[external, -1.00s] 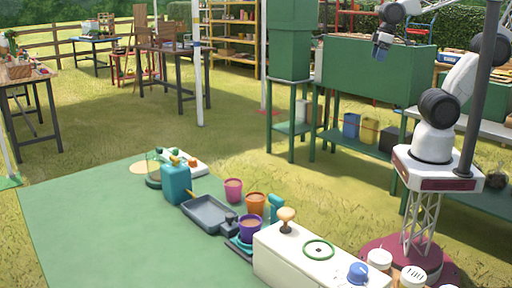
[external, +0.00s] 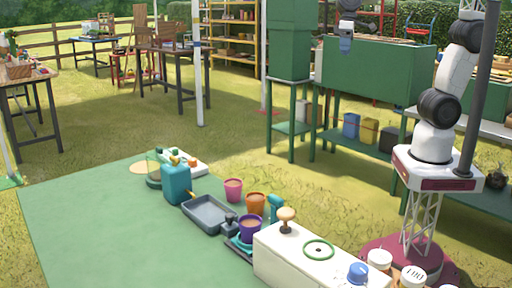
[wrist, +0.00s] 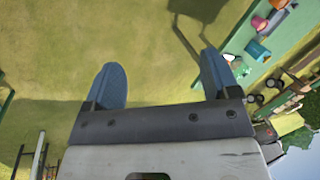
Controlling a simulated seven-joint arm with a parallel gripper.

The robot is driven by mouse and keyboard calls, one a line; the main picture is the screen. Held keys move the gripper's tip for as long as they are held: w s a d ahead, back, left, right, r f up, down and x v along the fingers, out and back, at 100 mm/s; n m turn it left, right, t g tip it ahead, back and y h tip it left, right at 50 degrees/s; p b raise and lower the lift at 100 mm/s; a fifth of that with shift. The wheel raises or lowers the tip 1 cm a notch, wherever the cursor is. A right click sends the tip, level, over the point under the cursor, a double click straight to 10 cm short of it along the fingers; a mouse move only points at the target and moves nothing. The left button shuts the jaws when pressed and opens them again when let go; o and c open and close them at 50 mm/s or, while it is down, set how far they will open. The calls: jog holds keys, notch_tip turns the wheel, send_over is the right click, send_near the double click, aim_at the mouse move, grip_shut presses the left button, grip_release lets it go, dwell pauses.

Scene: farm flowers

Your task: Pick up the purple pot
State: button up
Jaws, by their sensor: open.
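The purple pot (external: 250,228) stands upright on the green mat (external: 100,230) in the external view, beside the left end of a white box, and looks filled with something brown. My gripper (external: 345,46) is high up and far from it, in front of the green cabinet. In the wrist view my gripper (wrist: 162,76) is open, with two blue fingers wide apart and only grass between them. Small pots and a teal item (wrist: 257,50) show at that view's upper right; I cannot tell the purple pot there for sure.
An orange pot (external: 256,203) and a pink pot (external: 233,189) stand behind the purple one. A grey tray (external: 208,213), teal can (external: 177,184) and teal spray-like item (external: 275,208) are close by. The white box (external: 305,258) carries a knob and a green ring.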

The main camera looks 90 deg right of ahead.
jog(key=w+a+f+m+g+y, duration=0.2)
jog(key=w+a+f, duration=0.2)
jog(key=w+a, duration=0.95)
jog(key=w+a+f+m+g+y, duration=0.2)
jog(key=w+a+f+y, duration=0.15)
jog(key=w+a, duration=1)
jog(key=m+g+y, duration=0.3)
jog(key=m+y, duration=0.1)
send_near(255, 229)
jog(key=d, duration=0.2)
jog(key=shift+w+r, duration=0.2)
jog(key=shift+w, duration=0.25)
jog(key=shift+x, duration=1.2)
jog(key=shift+s+a, duration=0.1)
jog(key=shift+x, duration=2.45)
